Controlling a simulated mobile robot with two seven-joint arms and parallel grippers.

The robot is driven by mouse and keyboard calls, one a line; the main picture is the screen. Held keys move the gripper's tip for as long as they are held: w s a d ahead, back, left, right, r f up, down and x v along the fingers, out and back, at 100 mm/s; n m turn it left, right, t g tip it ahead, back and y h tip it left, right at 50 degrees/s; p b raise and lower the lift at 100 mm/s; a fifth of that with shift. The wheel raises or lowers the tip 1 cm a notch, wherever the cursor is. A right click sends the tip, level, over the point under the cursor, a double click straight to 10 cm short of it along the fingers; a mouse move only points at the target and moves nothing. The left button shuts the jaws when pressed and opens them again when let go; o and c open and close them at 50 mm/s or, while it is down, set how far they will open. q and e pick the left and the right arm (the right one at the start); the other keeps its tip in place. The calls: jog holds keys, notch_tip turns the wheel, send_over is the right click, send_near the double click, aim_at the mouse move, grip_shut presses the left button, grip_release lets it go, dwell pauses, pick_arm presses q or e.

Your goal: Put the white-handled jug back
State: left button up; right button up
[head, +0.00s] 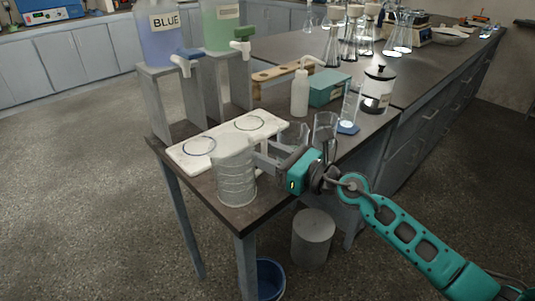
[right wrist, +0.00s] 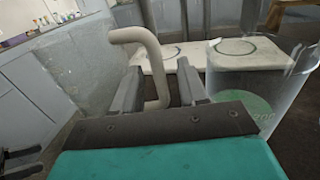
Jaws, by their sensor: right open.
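The clear, ribbed jug (head: 237,178) appears to stand upright at the near corner of the bench, in front of the white board. Its white handle (right wrist: 152,70) shows in the right wrist view, between the two fingers of my right gripper (right wrist: 161,82). In the head view my right gripper (head: 264,157) reaches in from the right at the jug's handle side. The fingers are open, with a gap on the handle's right. The white board (head: 222,133) has two dark circles, both empty.
A clear beaker (right wrist: 262,85) with a green disc stands close to my right gripper. A clear vessel (head: 325,128), wash bottle (head: 300,93), teal box (head: 328,89) and lidded jar (head: 378,90) stand behind. Blue (head: 160,38) and green (head: 219,25) containers stand on stands behind the board.

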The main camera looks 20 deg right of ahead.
jog(key=shift+s, duration=0.1)
jog(key=b+v, duration=0.3)
jog(key=v, duration=0.8)
jog(key=s+a+f+n+g+h, duration=0.1)
jog(key=s+a+f+n+h, duration=0.1)
jog(key=f+n, duration=0.5)
jog(key=s+a+f+n+g+h, duration=0.2)
jog(key=s+a+f+n, duration=0.2)
jog(key=n, duration=1)
jog(key=s+a+f+n+g+h, duration=0.1)
jog(key=s+a+f+n, duration=0.3)
jog(key=f+n, duration=0.7)
jog(key=shift+a+f+n+h, duration=0.3)
jog(key=shift+a+f+h, duration=0.45)
jog(key=shift+a, duration=0.3)
jog(key=shift+r, duration=0.15)
